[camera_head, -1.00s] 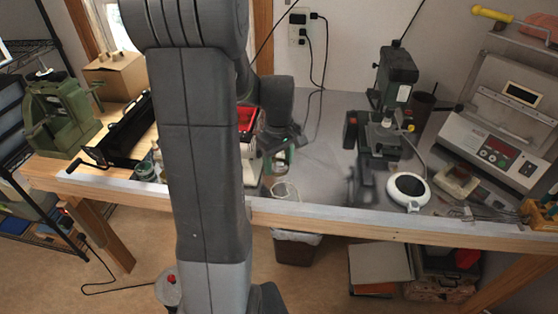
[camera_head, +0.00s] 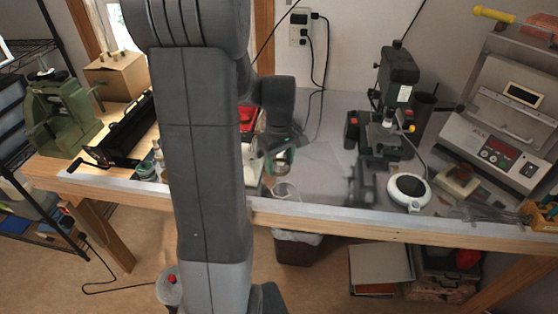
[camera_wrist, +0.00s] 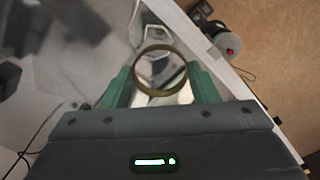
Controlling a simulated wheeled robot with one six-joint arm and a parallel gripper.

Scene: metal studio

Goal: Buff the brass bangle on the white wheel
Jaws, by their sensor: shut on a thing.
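The brass bangle (camera_wrist: 160,70) is a thin gold-brown ring in the wrist view. It is gripped between the two green fingertips of my gripper (camera_wrist: 162,86), with its open ring toward the camera. In the head view my gripper (camera_head: 281,160) hangs over the front part of the bench, left of its middle. The bangle is too small there to make out for sure. I cannot pick out the white wheel. A grey blurred shape (camera_head: 360,187) stands right of my gripper, and I cannot tell what it is.
A clear round vessel (camera_head: 285,190) sits just below my gripper by the bench's front edge (camera_head: 330,219). A small drill press (camera_head: 396,90) and a white round device (camera_head: 408,191) stand to the right. A red tray (camera_head: 247,118) lies behind my arm.

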